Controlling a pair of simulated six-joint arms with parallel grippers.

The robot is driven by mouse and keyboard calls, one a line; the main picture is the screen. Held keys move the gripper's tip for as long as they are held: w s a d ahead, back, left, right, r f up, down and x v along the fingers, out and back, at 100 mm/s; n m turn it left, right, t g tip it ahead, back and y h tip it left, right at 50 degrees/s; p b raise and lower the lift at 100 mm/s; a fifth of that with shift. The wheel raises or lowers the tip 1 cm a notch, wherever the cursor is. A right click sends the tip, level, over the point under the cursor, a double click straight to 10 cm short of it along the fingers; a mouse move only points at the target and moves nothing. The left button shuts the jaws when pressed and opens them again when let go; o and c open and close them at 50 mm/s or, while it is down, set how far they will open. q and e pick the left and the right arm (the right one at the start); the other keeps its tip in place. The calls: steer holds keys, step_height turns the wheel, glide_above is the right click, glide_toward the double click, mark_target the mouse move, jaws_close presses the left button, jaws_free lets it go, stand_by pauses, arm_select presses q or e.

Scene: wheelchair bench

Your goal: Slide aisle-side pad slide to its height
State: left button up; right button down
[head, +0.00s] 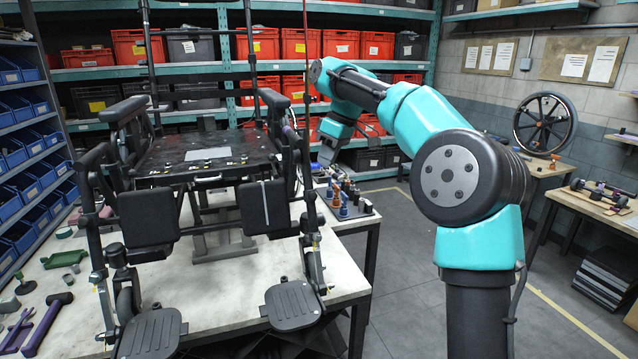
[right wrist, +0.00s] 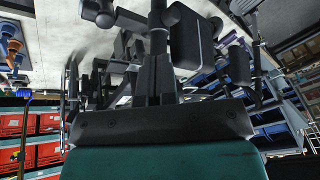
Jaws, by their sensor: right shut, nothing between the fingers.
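A black wheelchair frame stands on the white bench. Its right armrest pad (head: 273,99) sits on dark uprights, with a small purple part (head: 289,131) beside them. I cannot clearly make out which part is the aisle-side pad slide, or its height. My left gripper is not in view.
Two dark leg pads (head: 149,216) and footplates (head: 292,305) stick out at the chair's front. Small coloured pieces (head: 345,198) stand on the bench right of the chair. Loose tools (head: 45,325) lie at the left. The floor right of the bench (head: 400,300) is clear.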

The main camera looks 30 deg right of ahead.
steer(key=x, duration=0.2)
steer(key=s+x, duration=0.1)
steer(key=x, duration=0.1)
steer(key=shift+a+f, duration=0.2)
steer(key=shift+f, duration=0.1)
steer(key=shift+s+a+f, duration=0.2)
steer(key=shift+a+f, duration=0.25)
steer(key=shift+f, duration=0.35)
steer(key=shift+f, duration=0.1)
steer(key=shift+s+a+f, duration=0.15)
steer(key=shift+s+f, duration=0.15)
steer(key=shift+f, duration=0.35)
steer(key=shift+w+r, duration=0.1)
steer(key=shift+r, duration=0.05)
glide_toward(316, 194)
steer(key=r, duration=0.1)
steer(key=d+r, duration=0.1)
steer(key=r, duration=0.1)
steer(key=w+d+r, duration=0.1)
steer(key=r, duration=0.1)
steer(key=shift+d, duration=0.15)
steer(key=shift+f, duration=0.15)
